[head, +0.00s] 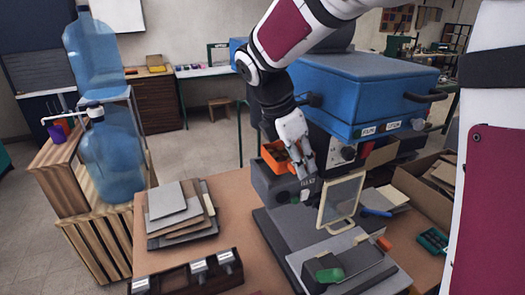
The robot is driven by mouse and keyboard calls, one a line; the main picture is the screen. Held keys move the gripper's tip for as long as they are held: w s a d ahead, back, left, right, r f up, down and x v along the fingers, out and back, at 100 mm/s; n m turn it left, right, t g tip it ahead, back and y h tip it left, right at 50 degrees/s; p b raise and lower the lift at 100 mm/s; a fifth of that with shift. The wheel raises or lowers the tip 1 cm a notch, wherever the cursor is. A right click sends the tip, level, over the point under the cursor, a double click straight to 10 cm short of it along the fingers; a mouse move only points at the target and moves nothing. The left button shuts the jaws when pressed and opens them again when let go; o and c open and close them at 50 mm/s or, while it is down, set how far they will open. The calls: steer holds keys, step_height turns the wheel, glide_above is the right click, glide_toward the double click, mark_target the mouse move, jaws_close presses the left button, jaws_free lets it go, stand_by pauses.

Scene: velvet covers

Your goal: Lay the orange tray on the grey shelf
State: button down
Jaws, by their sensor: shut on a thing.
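The orange tray (272,160) is in the middle of the head view, with darker contents showing inside it. My gripper (303,166) is at the tray's right side, shut on it, and its fingers hide part of the tray. A grey block-like ledge (268,184) on the machine lies directly below the tray and looks like the grey shelf. I cannot tell whether the tray touches it or hangs just above it.
A blue machine (360,95) stands behind and right of my gripper. A framed panel (341,200) stands upright at front right. Stacked grey sheets (172,205) lie on the brown table (235,215). Large blue water bottles (110,160) stand at left.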

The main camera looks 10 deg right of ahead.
steer(key=shift+w+a+f, duration=0.1)
steer(key=shift+w+a, duration=0.05)
steer(key=shift+w, duration=0.55)
steer(key=shift+f+p, duration=0.5)
steer(key=shift+f, duration=1.25)
steer(key=shift+f, duration=0.1)
steer(key=c, duration=1.2)
jaws_free()
steer(key=shift+c, duration=0.2)
